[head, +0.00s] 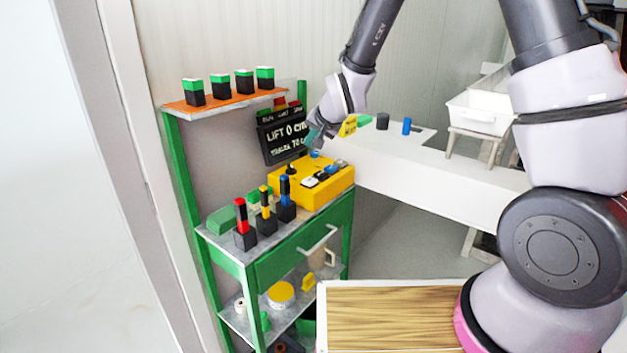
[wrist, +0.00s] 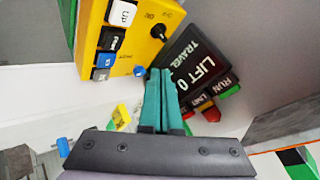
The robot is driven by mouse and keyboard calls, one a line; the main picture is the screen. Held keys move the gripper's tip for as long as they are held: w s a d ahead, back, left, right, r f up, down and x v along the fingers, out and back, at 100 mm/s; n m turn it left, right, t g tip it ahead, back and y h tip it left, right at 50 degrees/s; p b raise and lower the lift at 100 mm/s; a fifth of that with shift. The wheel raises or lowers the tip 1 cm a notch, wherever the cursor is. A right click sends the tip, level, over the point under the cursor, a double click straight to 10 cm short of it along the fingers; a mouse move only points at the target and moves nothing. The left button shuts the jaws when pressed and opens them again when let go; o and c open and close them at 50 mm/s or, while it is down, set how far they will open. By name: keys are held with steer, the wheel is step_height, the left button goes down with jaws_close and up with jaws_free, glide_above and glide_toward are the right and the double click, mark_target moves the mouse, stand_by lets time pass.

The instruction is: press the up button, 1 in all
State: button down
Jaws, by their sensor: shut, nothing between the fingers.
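The yellow control box (head: 340,185) sits on the green bench, and its top shows at the upper left of the wrist view (wrist: 147,45). The white up button (wrist: 122,13), marked "UP", is at the far end of a button row on it; in the head view the white button (head: 309,182) is near the front of the box. My gripper (head: 313,138) is above the back of the box, apart from the up button. In the wrist view its teal fingers (wrist: 159,72) are together and empty, beside a blue knob (wrist: 139,70).
A black display (head: 283,135) reading "LIFT 0" stands behind the box, close to my fingers. Black (wrist: 110,38) and blue (wrist: 105,59) buttons adjoin the up button. Red, yellow and blue handled blocks (head: 265,222) stand at the bench front. A white table (head: 430,180) lies right.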

mark_target(311, 182)
steer(key=shift+f, duration=4.4)
steer(key=shift+f, duration=0.15)
steer(key=shift+f, duration=0.25)
steer(key=shift+f, duration=0.55)
steer(key=shift+r, duration=1)
steer(key=shift+r, duration=2.5)
